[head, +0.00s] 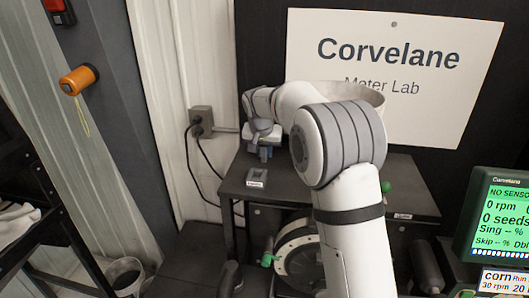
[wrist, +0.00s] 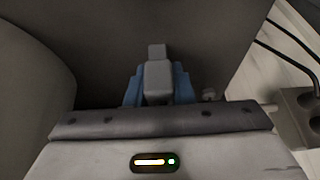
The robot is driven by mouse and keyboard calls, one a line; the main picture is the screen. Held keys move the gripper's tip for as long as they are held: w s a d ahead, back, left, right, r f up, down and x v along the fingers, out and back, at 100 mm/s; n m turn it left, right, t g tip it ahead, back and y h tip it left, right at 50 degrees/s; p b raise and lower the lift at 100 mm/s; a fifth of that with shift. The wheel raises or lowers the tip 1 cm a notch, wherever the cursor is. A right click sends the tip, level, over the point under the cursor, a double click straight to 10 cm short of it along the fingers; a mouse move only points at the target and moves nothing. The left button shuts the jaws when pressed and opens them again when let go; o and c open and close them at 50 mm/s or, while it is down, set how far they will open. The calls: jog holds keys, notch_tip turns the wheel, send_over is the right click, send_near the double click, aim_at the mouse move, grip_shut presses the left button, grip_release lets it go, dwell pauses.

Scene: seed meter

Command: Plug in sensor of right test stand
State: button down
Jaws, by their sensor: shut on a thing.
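My gripper (head: 264,154) is over the back left part of the dark table, pointing down. In the wrist view, my gripper (wrist: 158,92) has blue fingers closed on a grey block-like piece (wrist: 158,78), which looks like the sensor plug. In the head view this piece is too small and hidden to make out. The test stand (head: 300,255), with a round disc and green knobs, is under the table and partly behind my arm. The monitor (head: 500,215) at the right reads "NO SENSOR", 0 rpm. No matching socket can be made out.
A small block with a white label (head: 256,184) sits on the table's (head: 290,185) front left, near my gripper. A grey wall outlet (head: 201,120) with black cables is left of the table; it also shows in the wrist view (wrist: 300,115).

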jog(key=r+b, duration=0.1)
jog(key=r, duration=0.8)
jog(key=shift+s+a+r+b, duration=0.1)
jog(key=shift+s+r+b, duration=0.1)
jog(key=shift+b, duration=0.2)
jog(key=b, duration=0.3)
send_over(258, 171)
jog(key=shift+s+a+f+b, duration=0.1)
jog(key=shift+s+f+b, duration=0.1)
jog(key=shift+f+b, duration=1.35)
jog(key=shift+s+f+b, duration=0.2)
jog(key=shift+f+b, duration=0.75)
jog(key=shift+f, duration=1.25)
